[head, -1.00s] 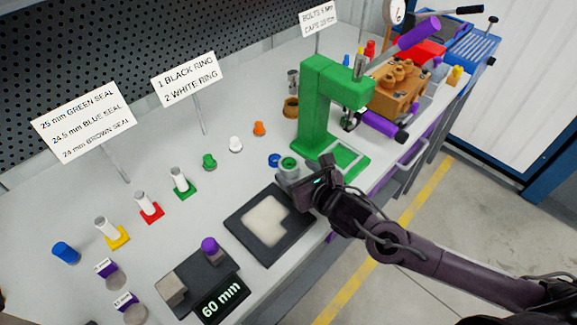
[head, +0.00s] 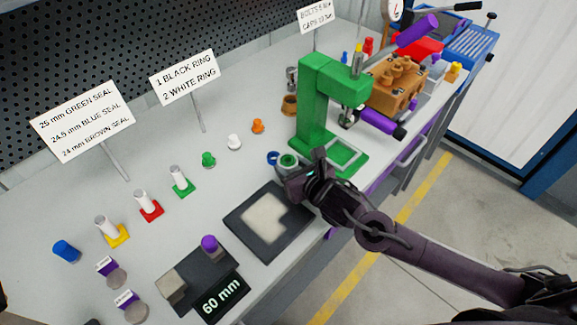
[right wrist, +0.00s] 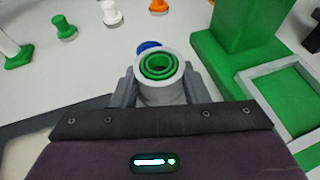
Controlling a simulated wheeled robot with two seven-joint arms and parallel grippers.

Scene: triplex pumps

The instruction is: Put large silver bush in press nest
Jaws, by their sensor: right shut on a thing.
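My right gripper (head: 291,176) is shut on a silver bush (right wrist: 162,88), which is upright between its jaws. Green rings show inside the bush's open top in the right wrist view. In the head view the bush's top (head: 288,161) shows just past the gripper, and its lower part is hidden by the jaws. The green press (head: 320,100) stands just beyond and to the right. Its base carries a pale square frame around a green area (head: 346,157), which seems to be the nest and looks empty. The frame also shows in the right wrist view (right wrist: 290,98). My left gripper is not in view.
A blue ring (head: 273,157) lies close beside the bush. A black pad (head: 245,232) with a pale patch lies nearer. Green (head: 208,159), white (head: 234,142) and orange (head: 257,126) small parts stand to the left. An orange pump body (head: 395,85) is beyond the press.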

